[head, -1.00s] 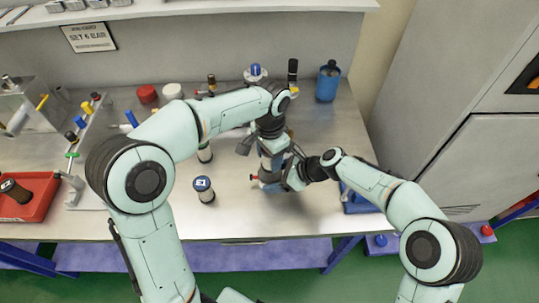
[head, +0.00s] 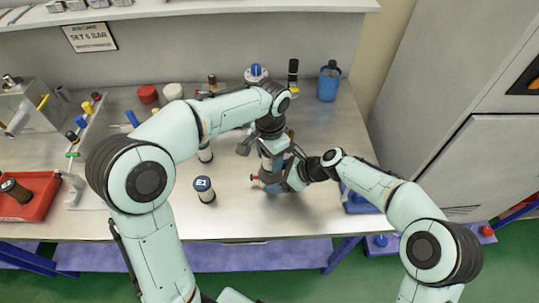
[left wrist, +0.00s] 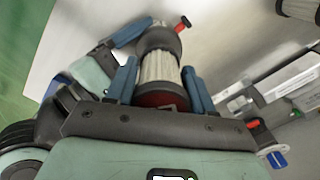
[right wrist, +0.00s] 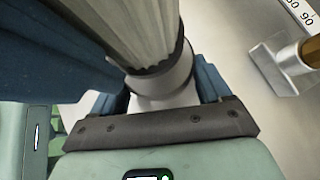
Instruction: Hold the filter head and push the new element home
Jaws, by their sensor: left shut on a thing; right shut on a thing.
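In the left wrist view my left gripper (left wrist: 160,68) is shut around a white pleated element (left wrist: 159,76) with a dark red end cap (left wrist: 162,99). The element's far end meets a grey filter head (left wrist: 158,40) with a red knob (left wrist: 182,22). In the right wrist view my right gripper (right wrist: 160,90) is shut on the pale grey body of the head (right wrist: 165,90), and the pleated element (right wrist: 135,30) rises from its dark rim. In the head view both grippers meet above the bench, left one over right; my arms hide most of the joint. How deep the element sits cannot be told.
A red tray (head: 30,195) lies at the far left, and a blue canister (head: 328,82) stands at the back right. The bench (head: 225,222) is clear in front.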

